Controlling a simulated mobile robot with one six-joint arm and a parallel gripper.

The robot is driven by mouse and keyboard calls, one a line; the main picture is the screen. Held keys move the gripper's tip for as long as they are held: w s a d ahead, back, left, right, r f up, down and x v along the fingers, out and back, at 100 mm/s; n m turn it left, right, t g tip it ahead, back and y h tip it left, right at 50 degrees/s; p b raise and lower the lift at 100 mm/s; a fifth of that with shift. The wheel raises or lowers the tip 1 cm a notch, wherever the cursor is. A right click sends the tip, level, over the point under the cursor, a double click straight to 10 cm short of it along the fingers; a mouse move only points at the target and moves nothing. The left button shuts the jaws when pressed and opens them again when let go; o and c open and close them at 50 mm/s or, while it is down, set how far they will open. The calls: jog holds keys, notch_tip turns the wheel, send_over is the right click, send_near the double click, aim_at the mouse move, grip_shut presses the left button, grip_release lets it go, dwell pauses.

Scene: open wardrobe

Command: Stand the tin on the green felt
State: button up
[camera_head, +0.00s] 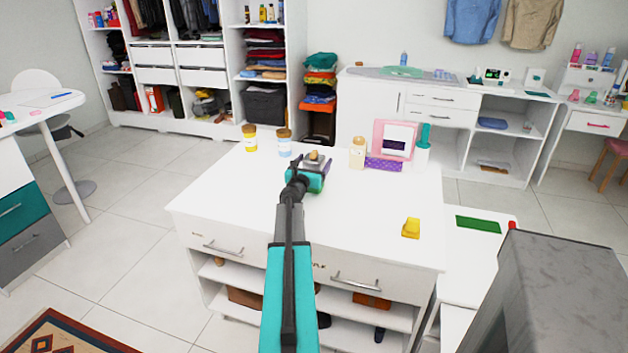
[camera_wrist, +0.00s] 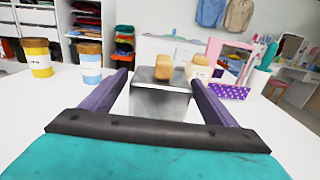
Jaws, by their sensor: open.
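The tin is a grey metal box with a wooden knob on top, standing on the white island top. In the wrist view the tin (camera_wrist: 160,102) shows between the two purple fingers of my gripper (camera_wrist: 158,78), which is open. A gap shows on each side, and I see no clear contact. In the head view the tin (camera_head: 315,161) is partly hidden behind my gripper (camera_head: 313,172). The green felt (camera_head: 478,224) lies flat on a lower white surface to the right of the island, bare and well away from my gripper.
A yellow jar (camera_head: 250,138) and a light-blue jar (camera_head: 284,144) stand left of the tin. A beige bottle (camera_head: 357,153), a pink frame (camera_head: 393,138) and a purple dotted box (camera_head: 384,164) stand right. A yellow object (camera_head: 411,228) lies near the front right. The front left is clear.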

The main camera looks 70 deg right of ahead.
dwell(0.5)
jog(key=c, duration=1.6)
notch_tip(320, 180, up, 18)
jog(key=p, duration=0.3)
